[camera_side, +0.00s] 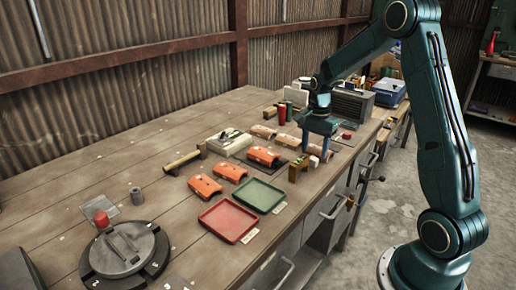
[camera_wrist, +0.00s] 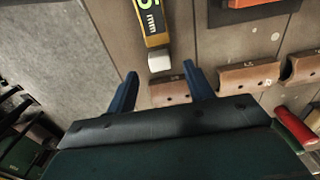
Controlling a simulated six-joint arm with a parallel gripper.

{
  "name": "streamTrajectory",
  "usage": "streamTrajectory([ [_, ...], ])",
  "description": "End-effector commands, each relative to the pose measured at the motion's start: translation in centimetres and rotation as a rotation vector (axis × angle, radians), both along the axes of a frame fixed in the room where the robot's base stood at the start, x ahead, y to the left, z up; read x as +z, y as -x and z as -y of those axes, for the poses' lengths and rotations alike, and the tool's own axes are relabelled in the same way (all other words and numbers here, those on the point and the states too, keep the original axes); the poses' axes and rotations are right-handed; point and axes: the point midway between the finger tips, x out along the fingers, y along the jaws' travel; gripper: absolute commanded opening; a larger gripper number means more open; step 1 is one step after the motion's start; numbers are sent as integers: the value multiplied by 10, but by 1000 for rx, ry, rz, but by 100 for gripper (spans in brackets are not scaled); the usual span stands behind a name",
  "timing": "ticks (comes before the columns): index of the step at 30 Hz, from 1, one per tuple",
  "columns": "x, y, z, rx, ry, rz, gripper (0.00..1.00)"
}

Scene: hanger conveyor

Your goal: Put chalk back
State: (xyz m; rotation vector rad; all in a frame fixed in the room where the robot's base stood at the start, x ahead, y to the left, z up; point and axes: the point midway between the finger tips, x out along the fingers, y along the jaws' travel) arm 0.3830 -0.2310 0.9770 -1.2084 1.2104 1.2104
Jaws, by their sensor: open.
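My gripper (camera_side: 316,147) is open over the right part of the bench, its blue fingers pointing down. A small white block (camera_wrist: 159,61), which looks like the chalk, lies just ahead of the fingertips. It touches or sits against the end of a yellow and black piece marked "5 mm" (camera_wrist: 150,22).
Orange curved pieces (camera_side: 205,186), a red tray (camera_side: 229,221) and a green tray (camera_side: 259,195) lie to the left. Brownish curved pieces (camera_wrist: 248,76) lie to the right in the wrist view, near a red cylinder (camera_wrist: 296,128).

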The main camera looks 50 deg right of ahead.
Motion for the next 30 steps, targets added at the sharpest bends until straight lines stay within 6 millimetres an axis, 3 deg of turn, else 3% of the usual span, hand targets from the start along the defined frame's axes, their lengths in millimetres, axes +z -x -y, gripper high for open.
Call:
streamTrajectory([
  [9,56,-1,0,0,2,4,52],
  [15,83,0,0,0,1,1,52],
  [21,96,0,0,0,0,1,52],
  [30,98,0,0,0,0,0,52],
])
